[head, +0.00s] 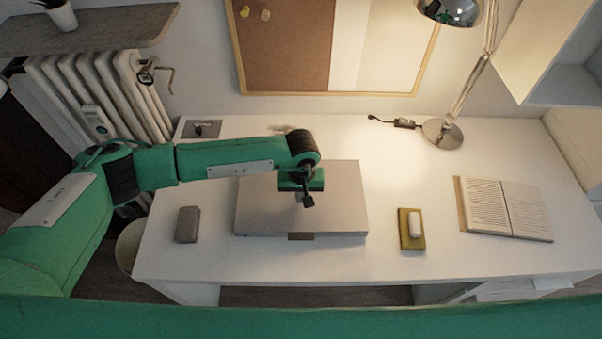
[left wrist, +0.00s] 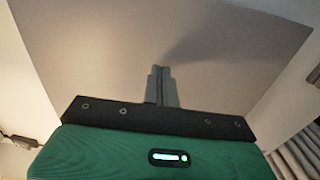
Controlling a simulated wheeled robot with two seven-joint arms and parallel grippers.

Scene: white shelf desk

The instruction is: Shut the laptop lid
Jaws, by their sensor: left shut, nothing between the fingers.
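The laptop (head: 345,205) lies on the white desk as a flat grey slab, with its lid down on its base. The lid's grey surface (left wrist: 220,55) also fills most of the left wrist view. My left gripper (head: 307,201) is over the middle of the lid, fingers together and empty. In the left wrist view the shut fingertips (left wrist: 160,72) point at the lid; I cannot tell whether they touch it. My left forearm hides the laptop's back left part in the head view. My right gripper is not in view.
A grey case (head: 187,225) lies left of the laptop. A yellow notebook (head: 411,242) with a white mouse-like object (head: 414,224) is to the right. An open book (head: 505,208) and a desk lamp (head: 443,132) stand farther right. The desk's front strip (head: 330,262) is clear.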

